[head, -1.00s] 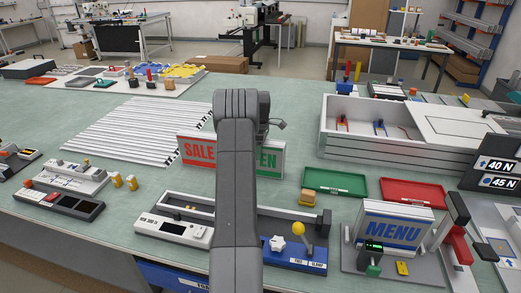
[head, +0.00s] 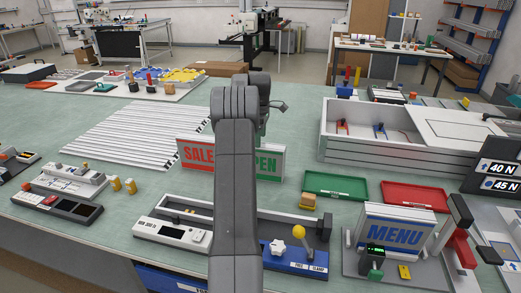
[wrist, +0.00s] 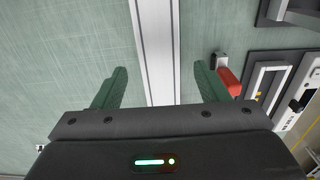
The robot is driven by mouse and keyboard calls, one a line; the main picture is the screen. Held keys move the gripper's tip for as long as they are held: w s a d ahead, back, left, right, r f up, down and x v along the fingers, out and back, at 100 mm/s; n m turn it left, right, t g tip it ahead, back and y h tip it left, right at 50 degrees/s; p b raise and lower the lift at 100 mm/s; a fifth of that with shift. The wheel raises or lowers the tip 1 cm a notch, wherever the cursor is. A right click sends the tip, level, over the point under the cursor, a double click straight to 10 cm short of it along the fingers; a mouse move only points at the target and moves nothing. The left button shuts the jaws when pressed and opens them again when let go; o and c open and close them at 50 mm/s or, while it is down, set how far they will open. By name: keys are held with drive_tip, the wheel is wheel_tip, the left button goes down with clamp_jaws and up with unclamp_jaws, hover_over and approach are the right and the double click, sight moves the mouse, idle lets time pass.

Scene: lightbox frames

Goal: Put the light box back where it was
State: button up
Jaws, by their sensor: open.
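A light box reading SALE in red (head: 195,154) and a panel reading OPEN in green (head: 270,162) stand upright in mid-table. My arm crosses in front of them, so I cannot tell whether they join. A third light box reading MENU in blue (head: 395,234) stands at the right front. In the wrist view, my gripper (wrist: 160,88) is open, its two green fingers apart. A long white strip with grey edges (wrist: 158,45) runs between them, probably a light box top; no finger touches it visibly.
A slatted white panel (head: 135,137) lies at left. A green tray (head: 336,186) and a red tray (head: 413,196) lie at right, before a large grey-white case (head: 400,155). A long fixture with a blue base (head: 295,256) stands in front. Bare table shows left of the strip.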

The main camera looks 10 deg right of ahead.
sight(261, 152)
drive_tip(key=shift+r, duration=2.05)
wheel_tip(261, 152, down, 12)
drive_tip(key=shift+r+p, duration=0.1)
drive_tip(key=shift+p, duration=0.75)
drive_tip(key=shift+r+b, duration=0.45)
drive_tip(key=shift+r, duration=0.9)
